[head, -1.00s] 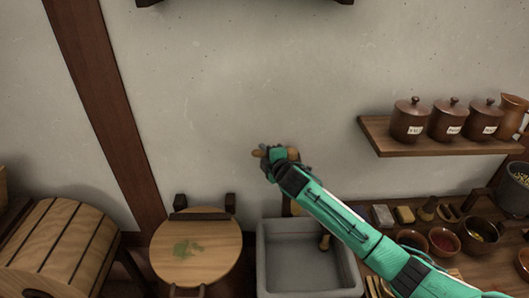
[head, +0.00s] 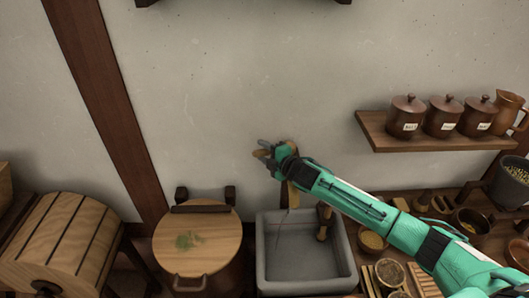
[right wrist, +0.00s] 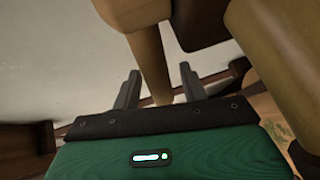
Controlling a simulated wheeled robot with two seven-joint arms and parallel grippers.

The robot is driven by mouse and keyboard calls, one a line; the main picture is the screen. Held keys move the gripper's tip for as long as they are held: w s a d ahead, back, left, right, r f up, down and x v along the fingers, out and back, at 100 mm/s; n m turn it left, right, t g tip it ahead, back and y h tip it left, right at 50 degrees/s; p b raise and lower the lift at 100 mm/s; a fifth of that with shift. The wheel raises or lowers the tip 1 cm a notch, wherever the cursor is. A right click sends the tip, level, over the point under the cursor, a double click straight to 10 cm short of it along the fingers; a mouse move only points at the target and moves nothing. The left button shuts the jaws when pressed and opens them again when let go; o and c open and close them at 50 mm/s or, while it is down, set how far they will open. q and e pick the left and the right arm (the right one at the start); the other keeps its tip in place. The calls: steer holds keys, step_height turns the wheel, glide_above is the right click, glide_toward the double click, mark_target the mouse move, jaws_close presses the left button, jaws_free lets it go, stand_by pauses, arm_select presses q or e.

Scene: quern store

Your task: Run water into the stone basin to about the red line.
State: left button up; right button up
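The grey stone basin (head: 351,262) stands at the lower middle of the head view. Its inside looks dark grey; I cannot tell the water level. A thin dark reddish streak shows at its back left; I cannot tell what it is. A tan wooden post (head: 293,196) rises behind it, partly hidden by my arm, and a brown wooden piece (head: 323,222) sits at its back right. My right gripper (head: 264,152) is above the basin's back left. In the right wrist view its fingers (right wrist: 159,88) are apart around a tapered wooden handle (right wrist: 150,58), with a gap on the right. My left gripper is out of view.
A round wooden lid (head: 215,250) lies left of the basin, and a slatted wooden drum (head: 60,240) stands farther left. Bowls and small items crowd the counter at right, under my arm. A shelf (head: 430,143) with lidded jars is above. The middle wall is clear.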

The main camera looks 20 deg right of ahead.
steer(key=shift+s+d, duration=0.1)
steer(key=shift+s+d, duration=0.1)
steer(key=shift+s, duration=0.15)
steer(key=b+v, duration=0.4)
steer(key=v, duration=0.8)
steer(key=shift+s, duration=0.15)
steer(key=shift+s+d+r, duration=0.1)
steer(key=shift+s+r, duration=0.1)
steer(key=shift+s, duration=0.2)
